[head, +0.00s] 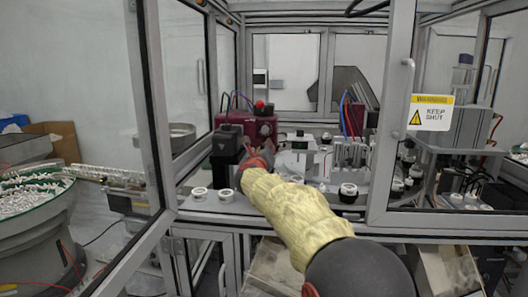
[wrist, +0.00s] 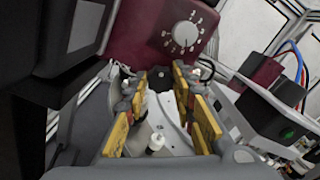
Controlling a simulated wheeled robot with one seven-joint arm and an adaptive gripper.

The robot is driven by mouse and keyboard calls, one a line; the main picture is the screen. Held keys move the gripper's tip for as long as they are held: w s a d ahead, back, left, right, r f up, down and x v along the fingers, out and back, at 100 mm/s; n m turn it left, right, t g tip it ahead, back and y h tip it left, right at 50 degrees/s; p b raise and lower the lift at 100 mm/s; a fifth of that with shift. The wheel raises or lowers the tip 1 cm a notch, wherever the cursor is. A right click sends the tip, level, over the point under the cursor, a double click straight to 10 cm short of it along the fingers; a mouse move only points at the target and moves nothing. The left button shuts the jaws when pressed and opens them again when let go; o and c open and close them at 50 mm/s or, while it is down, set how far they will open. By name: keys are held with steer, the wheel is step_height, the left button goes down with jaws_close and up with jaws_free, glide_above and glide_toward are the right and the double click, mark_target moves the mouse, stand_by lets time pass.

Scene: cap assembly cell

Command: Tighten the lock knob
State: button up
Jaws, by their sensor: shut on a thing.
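My gripper (wrist: 170,80) reaches in from below in the wrist view, its yellow-padded fingers running up to the foot of a dark red control box (wrist: 140,28). The box has a pale numbered dial (wrist: 185,34) just above the fingertips. In the head view my gripper (head: 258,157) is in front of and below the red box (head: 250,124), partly hidden by my yellow-sleeved arm.
White-topped round parts (head: 226,195) stand along the cell's front ledge. A black block (head: 227,140) is close left of my gripper. Fixtures with tubes (head: 352,150) stand to the right. The cell's door frame (head: 396,110) stands right of my arm.

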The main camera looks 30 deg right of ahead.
steer(key=shift+f+m, duration=0.2)
steer(key=shift+m, duration=1.7)
steer(key=o, duration=1.2)
steer(key=shift+r, duration=0.1)
steer(key=shift+c, duration=0.2)
steer(key=v, duration=1.2)
